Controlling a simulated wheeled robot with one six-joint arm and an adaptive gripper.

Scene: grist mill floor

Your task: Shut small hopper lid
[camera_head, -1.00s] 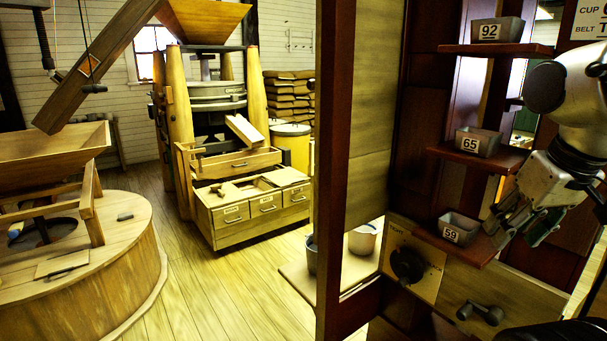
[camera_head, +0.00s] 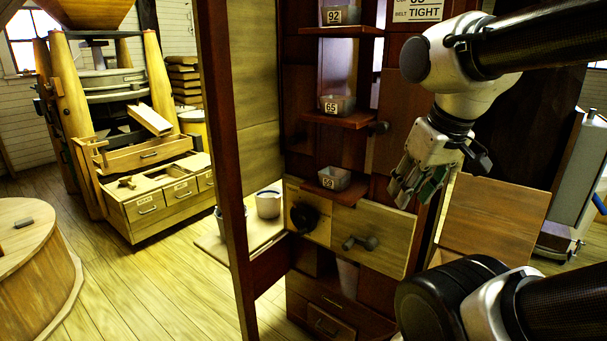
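No part is plainly marked as the small hopper lid. A flat wooden panel (camera_head: 495,215) stands tilted up at the right, above a lower wooden part, like a raised lid; my arm hides some of what is below it. My gripper (camera_head: 412,197) points downward left of this panel, in front of the dark red cabinet. Its fingers look apart with nothing between them. It touches neither the panel nor the cups as far as I can see.
The cabinet has stepped shelves with cups marked 92 (camera_head: 341,15), 65 (camera_head: 338,105) and 59 (camera_head: 334,178). Below are a black knob (camera_head: 304,217) and a grey handle (camera_head: 361,242). A mill with drawers (camera_head: 148,205) stands at the left, with open floor before it.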

